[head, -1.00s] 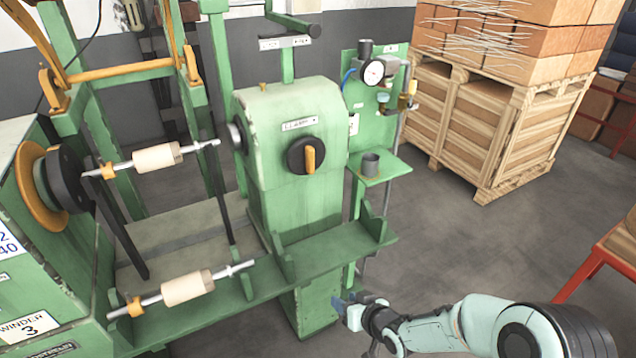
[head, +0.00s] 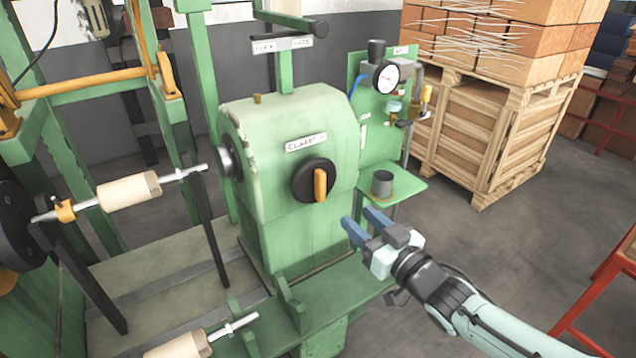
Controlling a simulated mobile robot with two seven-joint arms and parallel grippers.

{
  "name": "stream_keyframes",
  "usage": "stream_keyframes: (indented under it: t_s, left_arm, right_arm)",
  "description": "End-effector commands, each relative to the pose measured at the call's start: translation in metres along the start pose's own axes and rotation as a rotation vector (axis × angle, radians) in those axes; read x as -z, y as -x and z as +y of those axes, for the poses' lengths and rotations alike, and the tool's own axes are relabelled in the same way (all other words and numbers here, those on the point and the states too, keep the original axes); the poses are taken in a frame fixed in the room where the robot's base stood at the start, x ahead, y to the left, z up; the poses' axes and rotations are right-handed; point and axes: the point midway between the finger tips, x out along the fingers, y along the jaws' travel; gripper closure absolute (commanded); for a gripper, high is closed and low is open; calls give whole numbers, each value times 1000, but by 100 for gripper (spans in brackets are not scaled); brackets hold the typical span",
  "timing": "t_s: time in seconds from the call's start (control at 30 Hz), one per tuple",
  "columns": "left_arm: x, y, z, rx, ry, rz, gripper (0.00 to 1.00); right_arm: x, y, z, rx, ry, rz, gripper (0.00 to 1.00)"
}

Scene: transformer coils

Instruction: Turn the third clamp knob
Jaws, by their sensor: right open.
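The clamp knob (head: 314,181) is a round black dial with an orange grip bar, on the front of a green machine housing (head: 290,235). The bar stands close to upright. A label (head: 306,143) above it reads "CLAMP" with a last character I cannot make out. My right gripper (head: 362,223) is in front of the housing, below and to the right of the knob. Its blue fingers are apart, with nothing between them, and point up and left. It does not touch the knob. My left gripper is not in view.
A small green shelf with a grey cup (head: 382,183) and a panel with a pressure gauge (head: 386,78) stand right of the housing. Shafts with pale rollers (head: 129,191) lie at left. A wooden crate (head: 470,130) stands behind, with open floor before it.

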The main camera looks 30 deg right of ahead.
Motion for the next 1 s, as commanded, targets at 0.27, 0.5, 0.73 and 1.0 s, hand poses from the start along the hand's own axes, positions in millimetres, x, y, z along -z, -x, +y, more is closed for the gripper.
stream_keyframes:
  t_s: [0.27, 0.5, 0.73, 1.0]
  left_arm:
    - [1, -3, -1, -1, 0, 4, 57]
    - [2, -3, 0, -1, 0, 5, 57]
    - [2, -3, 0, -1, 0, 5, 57]
    - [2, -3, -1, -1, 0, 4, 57]
  right_arm:
    - [-3, -52, 0, 0, -3, -5, 55]
    - [-2, -100, 0, 0, -2, -3, 55]
    - [-2, -124, 0, 0, -2, -2, 55]
    - [-1, -128, 0, -1, -2, -1, 55]
